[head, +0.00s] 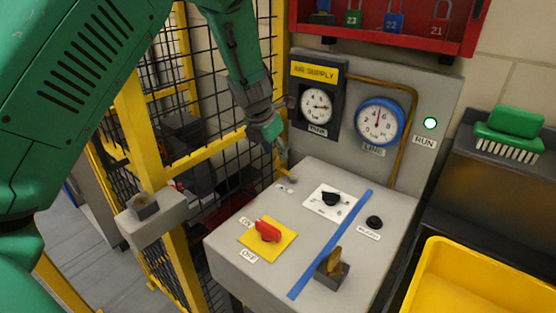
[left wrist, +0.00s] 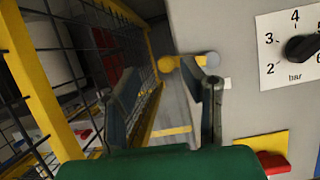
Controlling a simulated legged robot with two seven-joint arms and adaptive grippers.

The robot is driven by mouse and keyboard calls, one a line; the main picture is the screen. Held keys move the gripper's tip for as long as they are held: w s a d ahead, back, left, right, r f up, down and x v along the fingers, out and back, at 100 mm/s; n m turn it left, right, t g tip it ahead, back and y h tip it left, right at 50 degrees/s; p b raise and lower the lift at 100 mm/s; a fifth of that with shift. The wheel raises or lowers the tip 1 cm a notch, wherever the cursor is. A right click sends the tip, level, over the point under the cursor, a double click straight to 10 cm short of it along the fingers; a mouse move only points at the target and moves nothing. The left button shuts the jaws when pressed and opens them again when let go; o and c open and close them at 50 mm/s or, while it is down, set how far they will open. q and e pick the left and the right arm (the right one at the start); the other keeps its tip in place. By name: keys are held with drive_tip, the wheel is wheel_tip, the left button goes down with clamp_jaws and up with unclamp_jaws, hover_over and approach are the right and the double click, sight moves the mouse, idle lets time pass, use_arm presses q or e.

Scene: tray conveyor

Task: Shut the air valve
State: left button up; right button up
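A small yellow lever (head: 287,176) sits at the far left edge of the grey console, below the AIR SUPPLY sign (head: 315,72); I take it to be the air valve. In the left wrist view the yellow lever (left wrist: 170,64) lies crosswise just beyond my fingertips, its yellow end toward the gap and a rounded grey part at its right. My left gripper (head: 276,146) is just above and behind the lever in the head view. In the left wrist view the left gripper (left wrist: 166,85) is open, with nothing between its fingers. My right gripper is not in view.
The console carries a red switch (head: 267,231) on a yellow plate, a black dial (head: 331,198), a black button (head: 374,222) and a brass key-like part (head: 334,260). A yellow-framed mesh fence (head: 205,160) stands close at left. A yellow bin (head: 490,285) stands at right.

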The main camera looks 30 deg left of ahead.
sight(278, 159)
use_arm(q)
drive_tip(key=shift+w+d+f, duration=0.25)
drive_tip(key=shift+f, duration=0.3)
drive_tip(key=shift+w+d+f, duration=0.2)
drive_tip(key=shift+f, duration=0.3)
drive_tip(key=shift+w+d+f, duration=0.2)
drive_tip(key=shift+w+f, duration=0.05)
drive_tip(key=shift+f, duration=0.15)
drive_tip(key=shift+a, duration=0.2)
drive_tip(key=shift+a+f, duration=0.1)
drive_tip(key=shift+a, duration=0.15)
clamp_jaws()
drive_tip(key=shift+d, duration=0.1)
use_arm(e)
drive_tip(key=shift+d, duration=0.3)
